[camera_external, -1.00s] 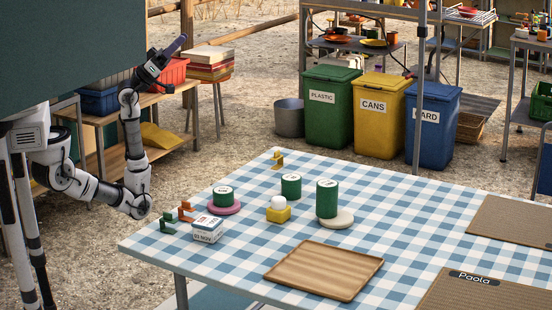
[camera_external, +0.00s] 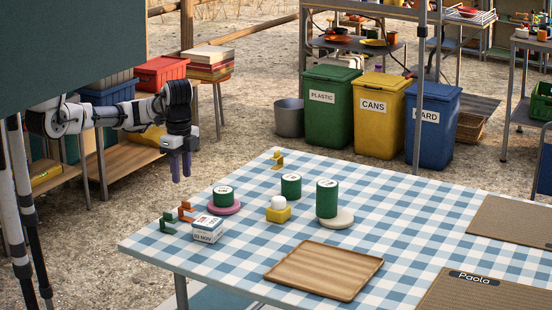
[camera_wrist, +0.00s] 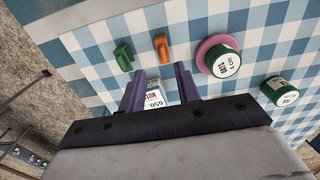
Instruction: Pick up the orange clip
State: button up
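The orange clip (camera_external: 186,211) stands near the left edge of the checked table, between a green clip (camera_external: 167,223) and a pink disc. In the wrist view the orange clip (camera_wrist: 162,46) lies beyond my fingertips, with the green clip (camera_wrist: 123,56) to its left. My gripper (camera_external: 181,180) points down in the air, above and behind the table's left edge, apart from the clips. In the wrist view the purple fingers of my gripper (camera_wrist: 159,75) are spread with a gap between them. Nothing is held.
A green can (camera_external: 223,197) sits on the pink disc (camera_external: 233,209). A yellow block (camera_external: 278,214) with a white ball and a wooden tray (camera_external: 323,270) are farther right.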

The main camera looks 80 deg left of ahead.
aim_at(186, 202)
notch_tip(186, 202, down, 6)
jog(key=shift+f+b, duration=0.1)
jog(key=shift+b, duration=0.2)
jog(key=shift+w+f, duration=0.15)
jog(key=shift+f, duration=1.15)
jog(key=shift+w+f, duration=0.15)
jog(key=shift+f, duration=1.1)
grip_shut()
